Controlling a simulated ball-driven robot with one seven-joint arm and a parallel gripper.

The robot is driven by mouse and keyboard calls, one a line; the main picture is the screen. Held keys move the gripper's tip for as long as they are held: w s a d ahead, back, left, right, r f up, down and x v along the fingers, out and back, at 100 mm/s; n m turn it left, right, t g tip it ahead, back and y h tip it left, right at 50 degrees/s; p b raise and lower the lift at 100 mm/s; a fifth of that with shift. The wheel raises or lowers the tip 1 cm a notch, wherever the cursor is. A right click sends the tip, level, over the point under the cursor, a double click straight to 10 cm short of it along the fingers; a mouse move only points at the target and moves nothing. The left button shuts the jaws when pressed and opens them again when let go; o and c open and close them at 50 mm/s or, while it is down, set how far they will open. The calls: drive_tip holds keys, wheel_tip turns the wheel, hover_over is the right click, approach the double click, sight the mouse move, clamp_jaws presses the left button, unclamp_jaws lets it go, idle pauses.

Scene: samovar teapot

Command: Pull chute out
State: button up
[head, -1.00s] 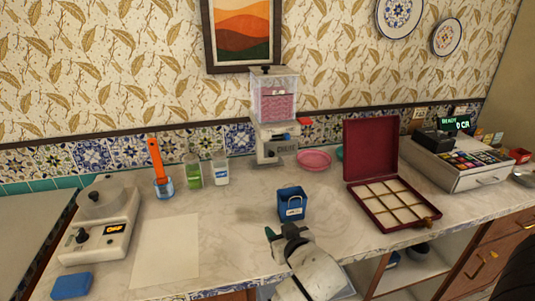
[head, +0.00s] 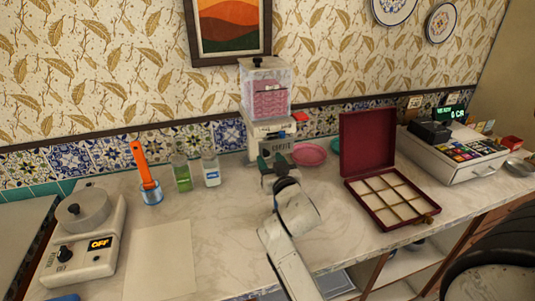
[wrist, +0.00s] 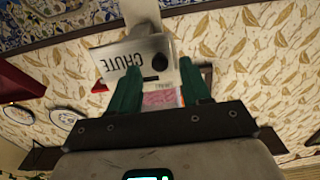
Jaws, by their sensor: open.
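The dispenser (head: 266,92) stands against the back wall, with a clear hopper of pink contents above a white base. My gripper (head: 275,160) is in front of the dispenser's base and partly covers the chute. The gripper holds nothing visible.
A pink dish (head: 310,155) lies right of the dispenser. An open red box (head: 372,205) is further right, then a cash register (head: 455,150). Two jars, including a green one (head: 182,172), and a scale (head: 85,240) are left.

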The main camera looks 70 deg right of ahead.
drive_tip(key=shift+x, duration=1.5)
clamp_jaws()
